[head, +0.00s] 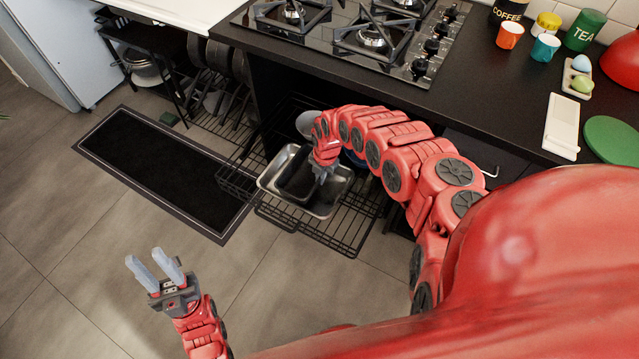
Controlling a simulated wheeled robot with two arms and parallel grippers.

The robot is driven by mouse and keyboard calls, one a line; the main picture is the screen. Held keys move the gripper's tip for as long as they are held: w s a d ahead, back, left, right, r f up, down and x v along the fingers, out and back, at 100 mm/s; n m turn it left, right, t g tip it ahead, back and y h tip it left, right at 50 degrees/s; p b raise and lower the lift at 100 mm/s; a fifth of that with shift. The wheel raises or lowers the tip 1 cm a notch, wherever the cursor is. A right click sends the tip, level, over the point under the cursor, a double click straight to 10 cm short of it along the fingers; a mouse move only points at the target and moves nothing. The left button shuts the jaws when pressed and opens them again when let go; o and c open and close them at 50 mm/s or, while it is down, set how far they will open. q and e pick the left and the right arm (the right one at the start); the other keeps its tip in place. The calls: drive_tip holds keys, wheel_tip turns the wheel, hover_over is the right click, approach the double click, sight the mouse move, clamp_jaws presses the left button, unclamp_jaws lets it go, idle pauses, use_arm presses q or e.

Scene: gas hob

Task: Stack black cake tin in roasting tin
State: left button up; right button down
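The roasting tin (331,201) is a silver metal tin on a pulled-out black wire rack below the hob. The black cake tin (288,185) is a dark, narrow tin that appears inside the roasting tin, near its left side; my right arm partly covers it. My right gripper (318,178) reaches down at the tins, and its fingers are at the black tin's right edge. Whether they grip that edge cannot be made out. My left gripper (155,266) is open and empty above the floor, well in front of the rack.
The wire rack (345,236) juts out under the black counter (480,90). Other pans and a pale round lid (308,122) sit further back on it. A gas hob (360,35) is above. A black mat (160,165) lies on the floor at left; the floor in front is clear.

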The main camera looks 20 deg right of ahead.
wheel_tip(320, 180, down, 3)
drive_tip(key=shift+a+r+b, duration=0.1)
drive_tip(key=shift+a+b, duration=0.05)
drive_tip(key=shift+b, duration=0.15)
drive_tip(key=shift+s, duration=0.1)
drive_tip(key=shift+f, duration=0.2)
drive_tip(key=shift+f, duration=0.15)
drive_tip(key=c, duration=1.1)
unclamp_jaws()
drive_tip(key=shift+r, duration=0.2)
